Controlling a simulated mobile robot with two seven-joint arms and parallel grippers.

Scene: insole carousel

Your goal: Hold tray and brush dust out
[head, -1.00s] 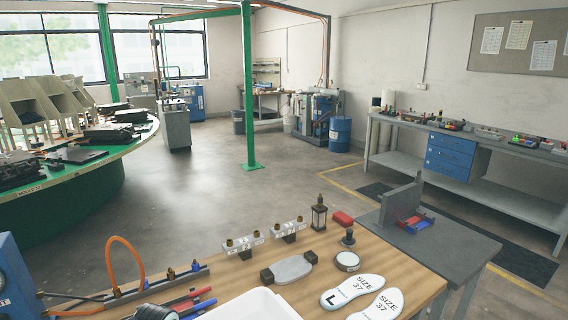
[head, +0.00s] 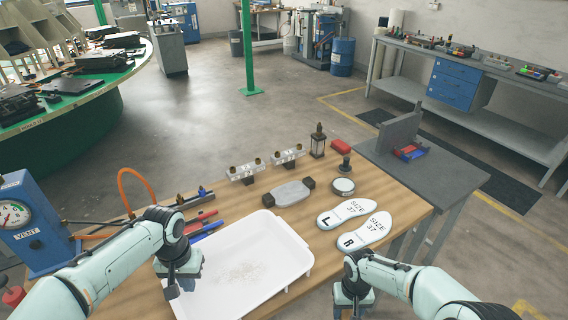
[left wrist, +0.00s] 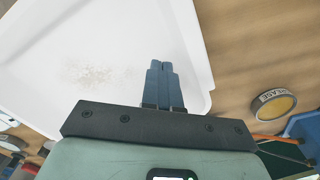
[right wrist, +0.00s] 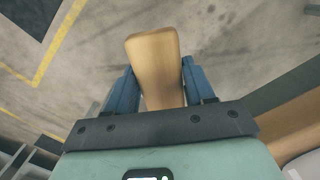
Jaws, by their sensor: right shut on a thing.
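The white tray (head: 285,252) lies on the wooden bench, with a patch of pale dust (head: 241,273) on its floor. The tray (left wrist: 120,25) and dust (left wrist: 88,74) also show in the left wrist view. My left gripper (head: 176,290) is over the tray's left side; its fingers (left wrist: 163,66) are together with nothing seen between them. My right gripper (head: 352,305) is right of the tray, near the bench's front edge. It is shut on a rounded wooden handle (right wrist: 156,68), probably the brush's; no bristles are visible.
White insoles (head: 364,232) lie right of the tray. A grey oval pad (head: 288,193), a round stamp (head: 343,186) and clear blocks (head: 244,172) stand behind it. Pens (head: 205,230) lie at its back left. A blue gauge box (head: 35,222) stands left.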

